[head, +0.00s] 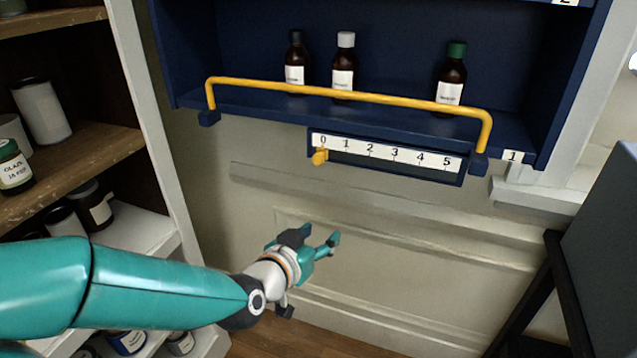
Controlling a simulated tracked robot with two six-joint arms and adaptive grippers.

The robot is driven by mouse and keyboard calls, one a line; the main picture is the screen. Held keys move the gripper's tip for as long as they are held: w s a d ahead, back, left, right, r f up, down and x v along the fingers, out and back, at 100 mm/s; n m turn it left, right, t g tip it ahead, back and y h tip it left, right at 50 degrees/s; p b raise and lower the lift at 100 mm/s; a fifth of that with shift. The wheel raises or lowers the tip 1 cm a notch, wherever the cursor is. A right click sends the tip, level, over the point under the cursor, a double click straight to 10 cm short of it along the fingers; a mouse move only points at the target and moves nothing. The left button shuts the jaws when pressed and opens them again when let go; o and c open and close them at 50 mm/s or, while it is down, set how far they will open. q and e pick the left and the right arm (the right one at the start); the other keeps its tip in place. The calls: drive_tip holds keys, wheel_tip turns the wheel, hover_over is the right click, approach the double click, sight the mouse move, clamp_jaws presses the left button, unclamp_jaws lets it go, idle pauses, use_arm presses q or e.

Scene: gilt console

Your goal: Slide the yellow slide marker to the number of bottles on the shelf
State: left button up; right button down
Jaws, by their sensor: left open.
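The yellow slide marker (320,157) sits at the left end of a white number scale (384,152), just under the 0. The scale runs from 0 to 5 on the front of the blue shelf (240,103). Three brown bottles stand on the shelf: one with a black cap (296,62), one with a white cap (344,66) and one with a green cap (452,74). My left gripper (318,242) is open and empty, below the scale and apart from the marker, in front of the wall panel. My right gripper is out of view.
A yellow rail (350,95) runs across the shelf front, above the scale. A wooden shelf unit (90,150) with jars stands at the left. A dark grey panel with a black frame (606,240) stands at the right. The space between gripper and scale looks clear.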

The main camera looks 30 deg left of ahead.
sight(317, 161)
use_arm(q)
drive_tip(key=s+a+r+t+y+b, duration=0.2)
drive_tip(key=s+a+r+t, duration=0.15)
drive_tip(key=r, duration=0.45)
drive_tip(key=shift+n, duration=0.4)
drive_tip(key=w+a+p, duration=0.1)
drive_tip(key=w, duration=0.4)
drive_tip(key=w+a+p, duration=0.1)
drive_tip(key=w+a, duration=0.1)
drive_tip(key=w, duration=0.3)
drive_tip(key=w+a+p, duration=0.1)
drive_tip(key=w, duration=0.4)
drive_tip(key=shift+w+a+r, duration=0.15)
drive_tip(key=shift+w+a, duration=0.05)
drive_tip(key=shift+a, duration=0.05)
